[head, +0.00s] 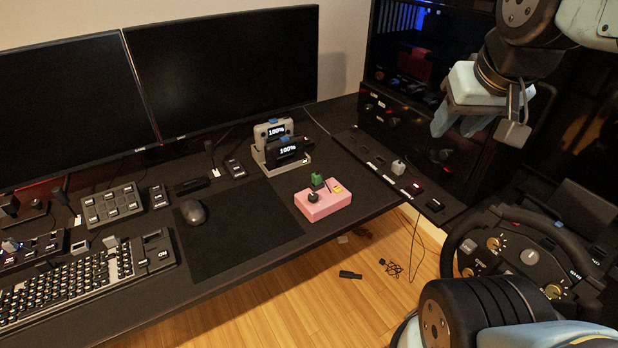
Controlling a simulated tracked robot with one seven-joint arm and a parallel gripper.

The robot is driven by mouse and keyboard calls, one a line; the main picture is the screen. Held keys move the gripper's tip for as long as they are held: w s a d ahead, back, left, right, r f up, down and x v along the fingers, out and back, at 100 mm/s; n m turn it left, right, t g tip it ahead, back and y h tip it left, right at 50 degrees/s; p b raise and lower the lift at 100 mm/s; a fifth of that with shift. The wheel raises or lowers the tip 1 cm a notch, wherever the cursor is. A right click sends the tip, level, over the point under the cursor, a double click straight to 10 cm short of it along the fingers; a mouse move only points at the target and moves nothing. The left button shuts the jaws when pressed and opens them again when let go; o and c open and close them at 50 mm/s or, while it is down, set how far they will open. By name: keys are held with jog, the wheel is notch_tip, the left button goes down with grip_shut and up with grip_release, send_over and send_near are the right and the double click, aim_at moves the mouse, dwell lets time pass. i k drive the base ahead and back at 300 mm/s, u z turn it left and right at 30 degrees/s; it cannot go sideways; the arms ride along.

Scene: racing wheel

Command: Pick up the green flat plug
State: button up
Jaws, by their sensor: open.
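A small green plug (317,181) stands on top of a pink box (324,203) near the front edge of the desk, right of the black mouse mat. A black round knob and a yellow piece are also on the box. My gripper (484,128) is open and empty at the upper right, well apart from the plug and higher than the desk. Its fingers point down and left. The green plug's lower end is partly hidden by the things on the box, so I cannot tell how it is seated.
Two monitors (226,74) stand at the back. A dock (281,158) with two devices showing 100% is behind the pink box. A black shelf (395,178) with small blocks is to the right, and a racing wheel (530,262) is at lower right. The mouse mat (238,240) is mostly clear.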

aim_at(317, 179)
jog(key=u, duration=0.05)
jog(key=k, duration=0.9)
jog(key=u, duration=0.4)
jog(key=i, duration=1)
jog(key=z, duration=0.05)
